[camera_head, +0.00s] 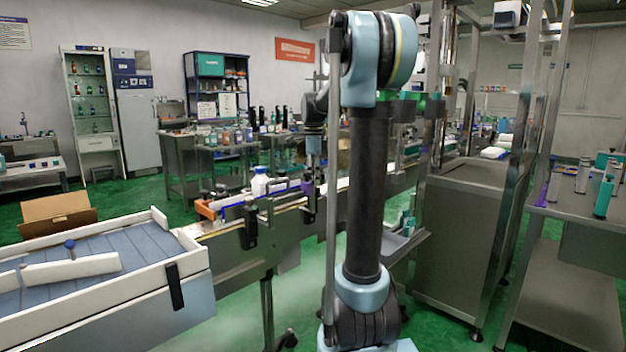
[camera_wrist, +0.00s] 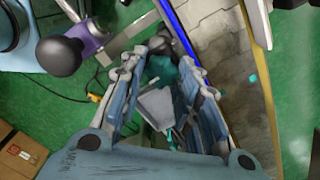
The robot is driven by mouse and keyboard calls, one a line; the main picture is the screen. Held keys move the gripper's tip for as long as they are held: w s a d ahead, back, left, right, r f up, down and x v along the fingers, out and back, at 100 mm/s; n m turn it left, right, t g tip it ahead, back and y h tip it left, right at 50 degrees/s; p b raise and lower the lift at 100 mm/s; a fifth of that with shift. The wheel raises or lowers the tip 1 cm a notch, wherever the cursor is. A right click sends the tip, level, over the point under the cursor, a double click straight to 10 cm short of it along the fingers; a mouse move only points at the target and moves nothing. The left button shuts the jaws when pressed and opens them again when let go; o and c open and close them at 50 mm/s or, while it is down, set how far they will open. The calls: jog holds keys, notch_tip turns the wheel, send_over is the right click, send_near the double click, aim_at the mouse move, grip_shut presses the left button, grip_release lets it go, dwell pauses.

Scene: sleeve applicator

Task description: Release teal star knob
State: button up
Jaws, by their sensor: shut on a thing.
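The teal star knob (camera_wrist: 162,68) shows between the fingertips of my gripper (camera_wrist: 165,78) in the wrist view. The two fingers are on either side of it and shut on it. Its lower part and what it is mounted on are partly hidden by the fingers and by a dark rounded part beside it. In the head view the knob cannot be made out; my arm stands in front of much of the conveyor.
A black ball knob on a purple bracket (camera_wrist: 88,38) lies left of my gripper. The conveyor belt (camera_wrist: 222,50) with a blue rail runs along its right. A white bottle (camera_head: 259,183) stands at the conveyor. A white-rimmed table (camera_head: 190,243) is at left.

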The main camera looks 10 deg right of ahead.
jog(key=n, duration=0.4)
jog(key=shift+w+d, duration=0.1)
jog(key=shift+w, duration=0.1)
jog(key=n, duration=0.4)
jog(key=shift+n, duration=0.4)
jog(key=n, duration=0.4)
jog(key=shift+w+n, duration=0.1)
jog(key=shift+n, duration=0.2)
jog(key=n, duration=0.3)
jog(key=shift+a+n, duration=0.2)
jog(key=shift+n, duration=0.1)
jog(key=n, duration=0.4)
jog(key=shift+n, duration=0.3)
jog(key=n, duration=0.9)
jog(key=shift+n, duration=1.9)
